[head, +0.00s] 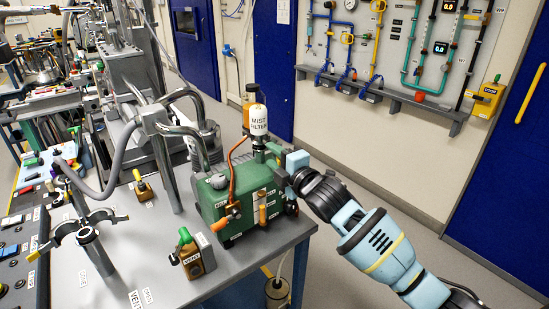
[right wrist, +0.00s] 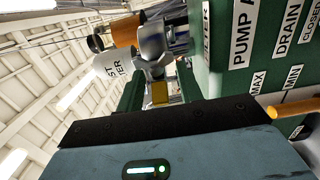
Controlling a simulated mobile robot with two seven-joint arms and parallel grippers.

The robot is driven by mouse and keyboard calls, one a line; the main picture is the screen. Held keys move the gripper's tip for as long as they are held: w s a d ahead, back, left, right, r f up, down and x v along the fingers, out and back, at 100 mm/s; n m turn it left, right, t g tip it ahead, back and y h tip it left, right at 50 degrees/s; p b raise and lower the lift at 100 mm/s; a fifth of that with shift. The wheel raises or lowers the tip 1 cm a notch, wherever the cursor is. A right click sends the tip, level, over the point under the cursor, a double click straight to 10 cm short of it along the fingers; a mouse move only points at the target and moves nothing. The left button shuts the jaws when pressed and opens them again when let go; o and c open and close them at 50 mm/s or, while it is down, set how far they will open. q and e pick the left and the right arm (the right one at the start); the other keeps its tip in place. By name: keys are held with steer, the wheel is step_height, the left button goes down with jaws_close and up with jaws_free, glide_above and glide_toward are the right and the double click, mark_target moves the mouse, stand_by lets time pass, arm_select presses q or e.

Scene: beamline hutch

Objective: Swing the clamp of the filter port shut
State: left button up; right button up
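The white mist filter (head: 258,121) stands upright on top of the green pump (head: 222,195). In the right wrist view the filter (right wrist: 118,66) shows beside silvery metal parts (right wrist: 152,42), which may be the port and its clamp. I cannot make out whether that clamp is open or shut. My right gripper (head: 279,155) is at the pump's upper right, close below the filter. My left gripper is not in view.
A copper pipe (head: 233,180) runs up the pump's near side. A green-handled vent valve (head: 192,255) and an upright tube with dark open jaws (head: 90,232) stand on the grey bench left of the pump. The floor right of the bench looks clear.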

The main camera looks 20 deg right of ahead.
jaws_close()
stand_by(0.3)
steer(key=shift+w, duration=0.15)
